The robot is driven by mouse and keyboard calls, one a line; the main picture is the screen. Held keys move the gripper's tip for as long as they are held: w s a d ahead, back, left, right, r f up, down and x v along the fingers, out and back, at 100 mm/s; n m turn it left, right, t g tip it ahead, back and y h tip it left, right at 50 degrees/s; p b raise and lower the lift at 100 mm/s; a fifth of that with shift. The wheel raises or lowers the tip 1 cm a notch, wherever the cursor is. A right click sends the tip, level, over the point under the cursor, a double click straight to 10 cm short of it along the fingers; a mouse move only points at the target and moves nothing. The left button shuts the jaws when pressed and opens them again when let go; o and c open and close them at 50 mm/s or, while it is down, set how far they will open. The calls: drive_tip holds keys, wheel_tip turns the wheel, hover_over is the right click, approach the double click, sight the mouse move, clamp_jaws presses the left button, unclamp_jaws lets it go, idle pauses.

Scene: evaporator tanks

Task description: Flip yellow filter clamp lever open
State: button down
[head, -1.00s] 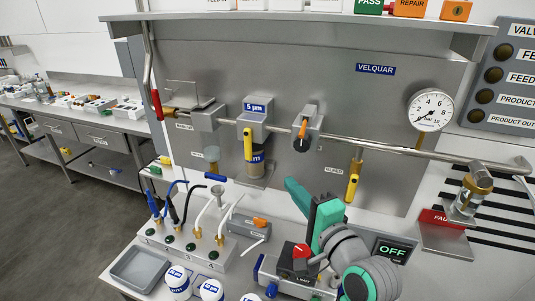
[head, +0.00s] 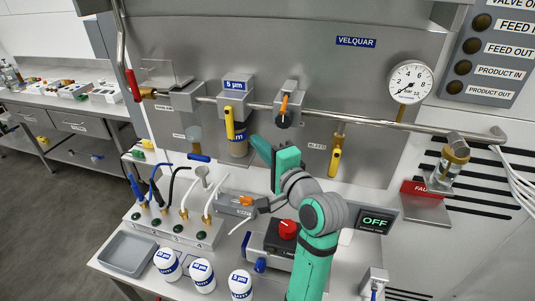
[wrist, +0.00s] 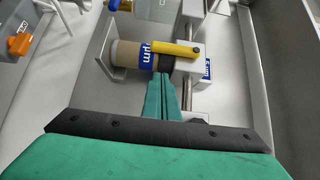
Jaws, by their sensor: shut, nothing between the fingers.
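The yellow filter clamp lever (head: 230,122) hangs down along the front of the grey 5 µm filter head (head: 236,90). In the wrist view the yellow lever (wrist: 178,48) lies sideways across the picture, beside the blue-labelled filter cartridge (wrist: 127,54). My gripper (head: 254,140) is just right of the lever and the cartridge in the head view. In the wrist view my green fingers (wrist: 163,78) are together and empty, with their tips close to the lever and a dark part beside it. I cannot tell whether they touch.
A pipe (head: 350,119) runs along the panel. An orange-handled valve (head: 284,105) and a yellow bleed handle (head: 335,155) are to the right. Below are a hose manifold (head: 176,228), white filter jars (head: 202,274) and a red-knobbed box (head: 288,229).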

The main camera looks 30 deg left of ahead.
sight(235, 131)
drive_tip(key=shift+a, duration=2.75)
